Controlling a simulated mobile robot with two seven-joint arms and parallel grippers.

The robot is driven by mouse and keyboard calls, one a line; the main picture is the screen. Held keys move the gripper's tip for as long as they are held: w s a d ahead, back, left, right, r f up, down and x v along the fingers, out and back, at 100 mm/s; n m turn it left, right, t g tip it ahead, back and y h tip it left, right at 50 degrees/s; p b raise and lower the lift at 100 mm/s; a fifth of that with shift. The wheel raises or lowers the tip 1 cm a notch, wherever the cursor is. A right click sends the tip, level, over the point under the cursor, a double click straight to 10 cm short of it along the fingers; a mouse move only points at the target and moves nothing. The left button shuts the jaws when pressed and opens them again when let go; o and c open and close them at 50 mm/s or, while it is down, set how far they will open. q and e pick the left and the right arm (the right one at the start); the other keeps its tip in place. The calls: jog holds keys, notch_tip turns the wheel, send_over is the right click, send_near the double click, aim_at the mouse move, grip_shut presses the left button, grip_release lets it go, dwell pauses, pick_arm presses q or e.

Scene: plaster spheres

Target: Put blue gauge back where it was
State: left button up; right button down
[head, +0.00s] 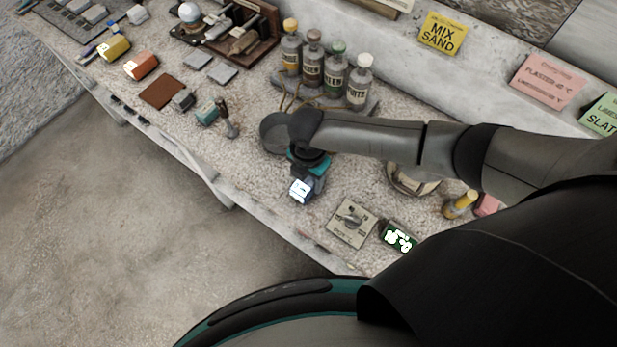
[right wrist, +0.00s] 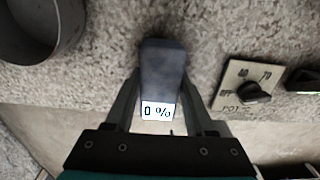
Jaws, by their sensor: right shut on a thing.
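The blue gauge (head: 302,189) is a small dark blue block with a lit white display. It stands near the front edge of the speckled worktop, and I cannot tell whether its base touches it. My right gripper (head: 309,168) is over it and shut on it. In the right wrist view the gauge (right wrist: 162,68) sits between the two fingers of the right gripper (right wrist: 161,88), its display reading 0 %. My left gripper is not in view.
A dial plate (head: 352,222) and a green-lit device (head: 398,237) lie to the right. Labelled bottles (head: 335,75) stand behind. Further left are a teal box (head: 207,112), a brown square (head: 162,91), an orange block (head: 141,65) and a yellow block (head: 114,47). Worktop between the teal box and gauge is mostly clear.

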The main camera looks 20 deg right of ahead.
jog(key=shift+f, duration=0.15)
jog(key=shift+c, duration=1.2)
grip_release()
jog(key=shift+r, duration=0.5)
notch_tip(320, 180, up, 11)
jog(key=p, duration=0.2)
jog(key=shift+r, duration=0.2)
